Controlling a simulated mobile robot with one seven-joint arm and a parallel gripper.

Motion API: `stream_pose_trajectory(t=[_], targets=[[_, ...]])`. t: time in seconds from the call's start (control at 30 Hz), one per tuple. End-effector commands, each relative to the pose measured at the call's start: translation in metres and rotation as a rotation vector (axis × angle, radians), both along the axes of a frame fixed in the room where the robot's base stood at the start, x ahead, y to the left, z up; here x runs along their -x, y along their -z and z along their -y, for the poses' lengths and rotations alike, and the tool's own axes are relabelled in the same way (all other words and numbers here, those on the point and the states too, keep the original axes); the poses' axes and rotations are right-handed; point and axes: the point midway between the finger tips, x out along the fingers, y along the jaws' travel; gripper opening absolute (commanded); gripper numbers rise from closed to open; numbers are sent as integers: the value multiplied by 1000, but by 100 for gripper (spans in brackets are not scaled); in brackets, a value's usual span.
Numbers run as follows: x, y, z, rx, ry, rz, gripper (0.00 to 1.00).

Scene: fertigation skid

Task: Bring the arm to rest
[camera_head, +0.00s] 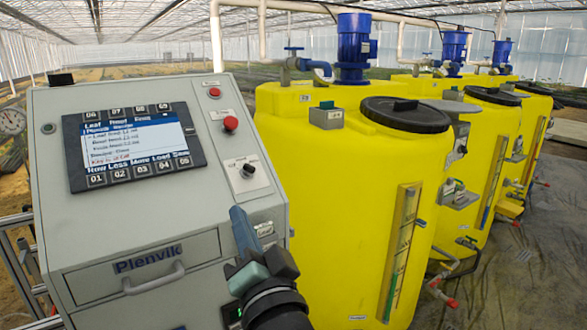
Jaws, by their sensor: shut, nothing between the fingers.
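My gripper (238,214) shows at the lower middle, with my dark wrist below it. Its blue-grey fingers are together, point up and hold nothing. It is in front of the right part of the grey control cabinet (105,225) in the picture. I cannot tell whether it touches the cabinet or is apart from it. The fingers and wrist hide a small part of the cabinet's lower right front.
The cabinet has a screen (130,145), red buttons (231,124), a black knob (248,170) and a drawer handle (154,279). Yellow tanks (330,220) with blue motors (353,50) stand close on the right. Dark sheeting (520,275) covers open floor at far right.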

Motion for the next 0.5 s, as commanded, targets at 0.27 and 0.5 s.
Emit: stream_pose_trajectory(t=[0.27, 0.5], targets=[[84, -190, 49, 456, 454, 514, 0], [154, -261, 74, 630, 744, 713, 0]])
